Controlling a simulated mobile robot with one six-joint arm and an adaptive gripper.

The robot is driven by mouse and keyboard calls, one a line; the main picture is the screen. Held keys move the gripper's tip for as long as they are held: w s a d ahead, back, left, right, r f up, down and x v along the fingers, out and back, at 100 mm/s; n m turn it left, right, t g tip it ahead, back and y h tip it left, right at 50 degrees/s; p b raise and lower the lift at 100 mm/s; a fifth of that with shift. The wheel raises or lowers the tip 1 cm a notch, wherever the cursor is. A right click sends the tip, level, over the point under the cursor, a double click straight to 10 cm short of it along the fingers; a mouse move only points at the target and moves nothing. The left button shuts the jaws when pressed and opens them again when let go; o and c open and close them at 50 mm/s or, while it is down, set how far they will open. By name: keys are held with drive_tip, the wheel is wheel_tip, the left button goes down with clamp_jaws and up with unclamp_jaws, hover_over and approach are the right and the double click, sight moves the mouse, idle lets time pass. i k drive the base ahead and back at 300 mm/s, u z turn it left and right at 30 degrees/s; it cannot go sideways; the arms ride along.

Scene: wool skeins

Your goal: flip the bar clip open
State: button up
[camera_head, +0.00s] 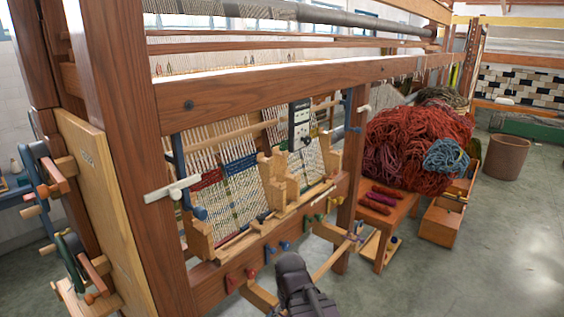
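A wooden loom fills the left and middle of the head view. On its front, a white handle (172,188) sticks out beside a blue upright bar (179,157) on the left. A similar blue bar (348,112) with a pale handle (363,108) is on the right post. I cannot tell for sure which of these is the bar clip, or whether it is open or shut. My gripper (292,263), dark, is at the bottom middle, in front of the loom's lower rail and apart from both handles. Its fingers are not clear, and I see nothing held.
A wooden arm (331,262) juts out near my gripper. At right, a large wool heap (415,145) stands behind a small bench (401,212) with red skeins. The grey floor (480,260) is clear at lower right.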

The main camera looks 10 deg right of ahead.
sight(335, 172)
drive_tip(key=k, duration=1.3)
drive_tip(key=z, duration=0.5)
drive_tip(key=i, duration=2.15)
drive_tip(key=u, duration=0.4)
